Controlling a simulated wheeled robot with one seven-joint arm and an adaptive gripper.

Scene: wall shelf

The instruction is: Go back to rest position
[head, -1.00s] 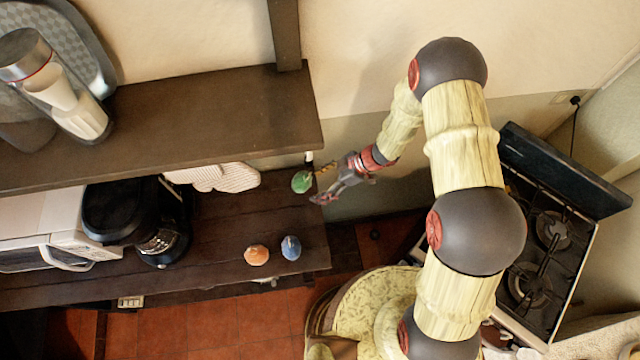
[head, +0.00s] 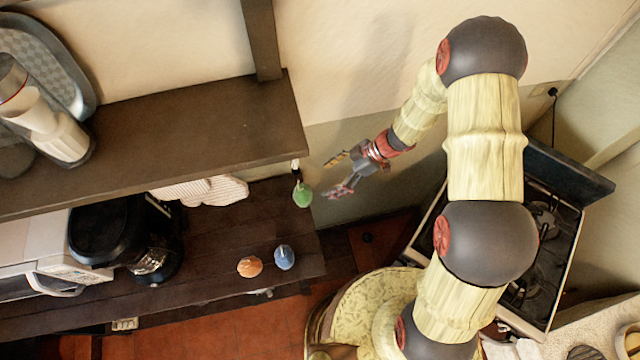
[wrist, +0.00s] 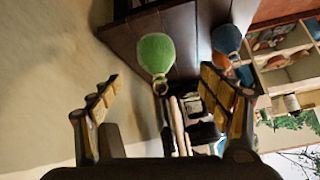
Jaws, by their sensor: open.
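My gripper (head: 338,174) is open and empty, to the right of the shelf end in the head view. Its two spread fingers also show in the wrist view (wrist: 165,105), with nothing between their tips. A green rounded object (head: 302,195) is at the right end of the lower shelf, just left of my gripper and apart from it. In the wrist view the green object (wrist: 156,52) shows a small ring at its narrow end, beyond the fingers.
An orange object (head: 249,267) and a blue object (head: 284,257) rest on the lower shelf (head: 225,235). The upper shelf (head: 200,140) overhangs it. A coffee machine (head: 120,240) stands left. A stove (head: 550,240) is at right.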

